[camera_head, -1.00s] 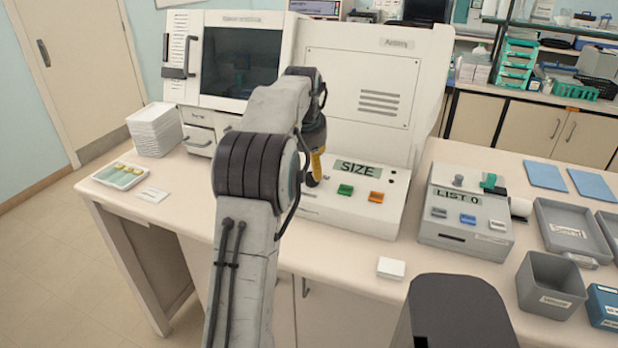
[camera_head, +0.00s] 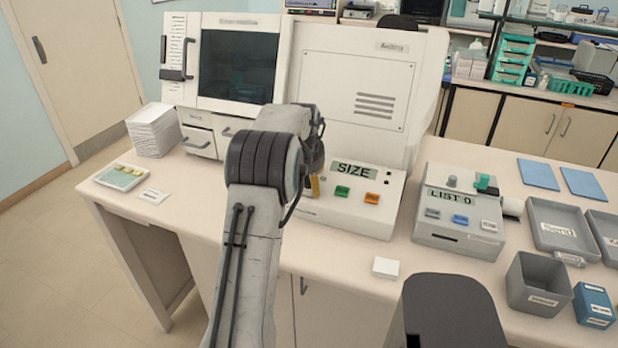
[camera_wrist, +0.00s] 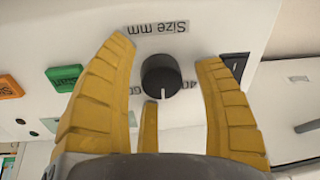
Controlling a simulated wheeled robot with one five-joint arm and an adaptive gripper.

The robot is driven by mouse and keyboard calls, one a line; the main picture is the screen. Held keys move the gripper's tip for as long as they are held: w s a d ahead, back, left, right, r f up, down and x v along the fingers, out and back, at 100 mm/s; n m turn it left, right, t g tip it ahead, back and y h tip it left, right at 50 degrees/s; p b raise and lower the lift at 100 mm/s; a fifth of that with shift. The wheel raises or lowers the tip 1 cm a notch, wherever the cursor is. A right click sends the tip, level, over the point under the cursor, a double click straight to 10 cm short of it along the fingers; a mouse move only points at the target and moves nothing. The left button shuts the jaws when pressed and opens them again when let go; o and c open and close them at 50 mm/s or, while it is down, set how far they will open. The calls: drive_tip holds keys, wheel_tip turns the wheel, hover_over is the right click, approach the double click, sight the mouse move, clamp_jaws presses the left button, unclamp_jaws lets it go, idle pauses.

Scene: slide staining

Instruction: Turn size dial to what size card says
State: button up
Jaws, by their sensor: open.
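The size dial (camera_wrist: 161,76) is a round dark knob under an upside-down "Size mm" label (camera_wrist: 158,27) in the wrist view. Its white pointer line points down in the picture, between partly hidden marks that look like 60 on the left and 40 on the right. My gripper (camera_wrist: 170,85) is open, with yellow fingers on either side of the dial and apart from it. In the head view my gripper (camera_head: 314,186) is low at the machine's front panel, mostly behind my arm, which hides the dial. A small white card (camera_head: 153,196) lies on the bench at left; its print is unreadable.
The panel has a "SIZE" display (camera_head: 354,170), a green button (camera_head: 342,192) and an orange button (camera_head: 372,198). A "LIST 0" box (camera_head: 461,215) stands to the right, with grey trays (camera_head: 563,227) beyond. A white block (camera_head: 385,267) lies near the bench's front edge.

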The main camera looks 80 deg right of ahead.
drive_tip(key=shift+o, duration=0.2)
drive_tip(key=c, duration=1.2)
drive_tip(key=shift+c, duration=0.3)
drive_tip(key=shift+n, duration=0.3)
drive_tip(key=n+p, duration=0.2)
drive_tip(key=n, duration=0.2)
drive_tip(key=shift+n, duration=0.3)
drive_tip(key=n+p, duration=0.1)
drive_tip(key=n, duration=0.4)
drive_tip(key=shift+n+y, duration=0.3)
drive_tip(key=shift+y, duration=0.1)
drive_tip(key=shift+f, duration=0.1)
drive_tip(key=o, duration=1.2)
